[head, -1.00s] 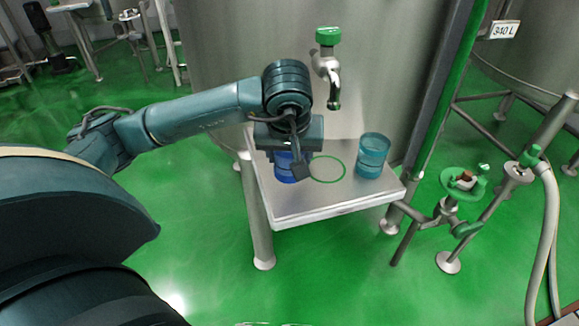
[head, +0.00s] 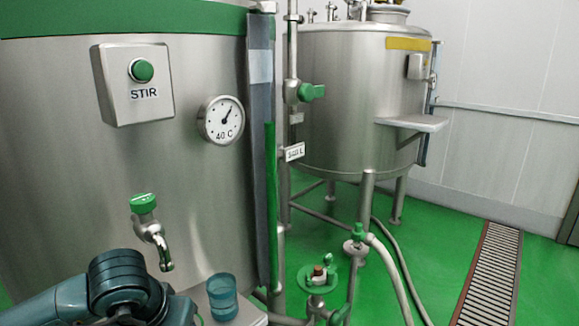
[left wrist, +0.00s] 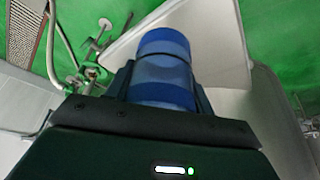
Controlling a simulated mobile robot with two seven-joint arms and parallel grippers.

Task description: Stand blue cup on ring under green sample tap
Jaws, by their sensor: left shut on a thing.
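The blue cup (left wrist: 163,65) is in the left wrist view, between the two fingers of my left gripper (left wrist: 162,88), which is shut on it. The grey shelf (left wrist: 215,45) lies beyond the cup; I cannot tell whether the cup touches it. In the head view the green-handled sample tap (head: 148,225) is on the tank wall, its spout pointing down. My left arm is at the bottom left, below the tap. My right gripper is not in view.
The large tank (head: 60,150) rises behind, with a stir button (head: 142,70) and a dial (head: 222,120). A green valve (head: 318,278) and hose stand to the right.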

